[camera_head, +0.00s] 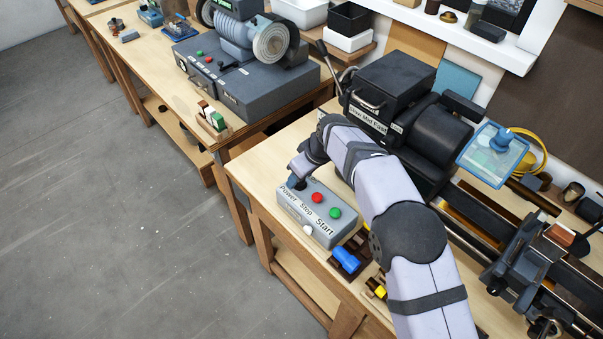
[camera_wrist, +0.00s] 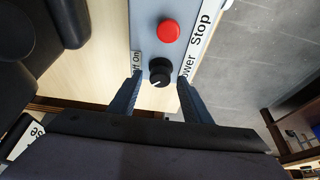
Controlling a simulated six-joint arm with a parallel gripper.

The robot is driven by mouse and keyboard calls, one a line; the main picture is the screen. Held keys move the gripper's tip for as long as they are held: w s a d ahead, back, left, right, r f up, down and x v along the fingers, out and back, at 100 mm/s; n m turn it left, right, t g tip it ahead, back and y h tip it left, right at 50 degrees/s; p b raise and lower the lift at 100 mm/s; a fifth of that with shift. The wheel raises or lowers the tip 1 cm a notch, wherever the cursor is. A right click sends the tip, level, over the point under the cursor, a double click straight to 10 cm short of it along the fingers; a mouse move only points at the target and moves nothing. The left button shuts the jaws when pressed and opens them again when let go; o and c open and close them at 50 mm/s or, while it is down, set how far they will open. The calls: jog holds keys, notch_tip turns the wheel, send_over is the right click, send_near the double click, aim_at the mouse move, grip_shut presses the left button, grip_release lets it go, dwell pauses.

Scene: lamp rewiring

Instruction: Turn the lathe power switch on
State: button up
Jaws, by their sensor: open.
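The grey control box (camera_head: 291,208) sits on the workbench beside the lathe (camera_head: 423,128). Its labels read Power, Stop and Start. In the wrist view, the black power knob (camera_wrist: 160,72) has a white pointer line and sits by a small label whose "On" is legible. The red stop button (camera_wrist: 169,31) is above it in that view. My gripper (camera_wrist: 157,92) is open, with one finger on each side of the knob. I cannot tell whether the fingers touch it.
The red (camera_head: 318,197) and green (camera_head: 335,213) buttons are close to my gripper. A blue-handled item (camera_head: 346,258) lies right of the box. A second bench with a grinder (camera_head: 243,40) stands behind. The floor at left is clear.

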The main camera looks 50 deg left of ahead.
jog(key=c, duration=1)
jog(key=shift+c, duration=0.2)
jog(key=m+t, duration=0.1)
jog(key=m, duration=0.1)
jog(key=m+b, duration=0.1)
jog(key=m, duration=0.1)
jog(key=shift+s+t, duration=0.2)
jog(key=shift+t, duration=0.2)
jog(key=m+b, duration=0.1)
jog(key=m, duration=0.1)
jog(key=m+t+h, duration=0.1)
jog(key=m, duration=0.2)
jog(key=shift+s+a+f+b, duration=0.1)
jog(key=shift+a+b, duration=0.05)
jog(key=shift+b, duration=0.25)
jog(key=m+t+h, duration=0.1)
jog(key=m, duration=0.2)
jog(key=shift+p, duration=0.3)
jog(key=shift+a+m+t+h+p, duration=0.1)
jog(key=shift+m+t+h+p, duration=0.35)
jog(key=shift+m, duration=0.75)
jog(key=shift+s+m+g+h+p, duration=0.1)
jog(key=shift+m+g+h+p, duration=0.15)
jog(key=shift+m+p, duration=0.15)
